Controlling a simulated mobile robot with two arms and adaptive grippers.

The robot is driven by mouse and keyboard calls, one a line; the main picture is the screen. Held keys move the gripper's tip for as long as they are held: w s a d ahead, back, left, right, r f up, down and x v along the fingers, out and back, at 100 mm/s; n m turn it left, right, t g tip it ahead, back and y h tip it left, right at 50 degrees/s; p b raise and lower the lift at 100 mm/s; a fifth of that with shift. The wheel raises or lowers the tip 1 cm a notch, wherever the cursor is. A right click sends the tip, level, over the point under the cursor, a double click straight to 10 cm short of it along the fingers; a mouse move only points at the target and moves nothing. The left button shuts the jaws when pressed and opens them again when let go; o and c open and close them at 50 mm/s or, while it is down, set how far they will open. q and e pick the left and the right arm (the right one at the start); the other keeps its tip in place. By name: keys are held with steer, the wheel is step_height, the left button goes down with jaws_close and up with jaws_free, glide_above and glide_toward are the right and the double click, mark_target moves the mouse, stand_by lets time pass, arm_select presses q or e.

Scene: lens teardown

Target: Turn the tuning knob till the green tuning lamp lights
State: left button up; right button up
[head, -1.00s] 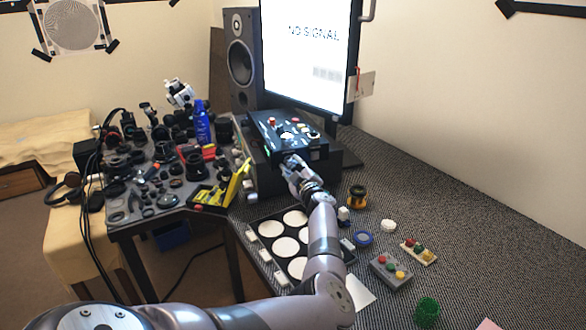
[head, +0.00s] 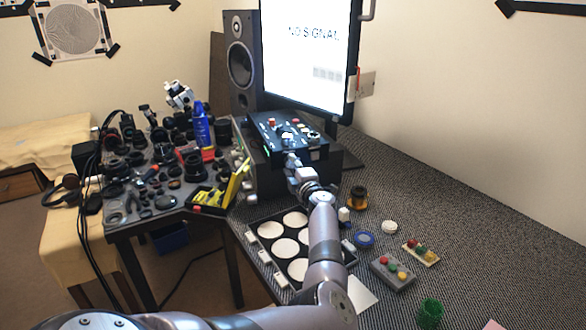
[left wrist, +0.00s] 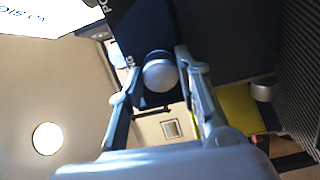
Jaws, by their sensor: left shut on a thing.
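The black control box (head: 268,132) stands below the monitor, with several small coloured controls on its top. My left gripper (head: 291,160) is at the box's front face. In the left wrist view its two fingers (left wrist: 161,78) close around a round silver knob (left wrist: 160,75), one on each side. The knob is hidden behind the fingers in the head view. My right gripper is out of view.
The monitor (head: 305,60) reads "NO SIGNAL". A black tray (head: 266,258) with white discs lies under my left arm. The bench's far right is clear.

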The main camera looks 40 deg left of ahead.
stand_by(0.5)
arm_select(q)
steer(key=o, duration=1.1)
steer(key=shift+o, duration=0.2)
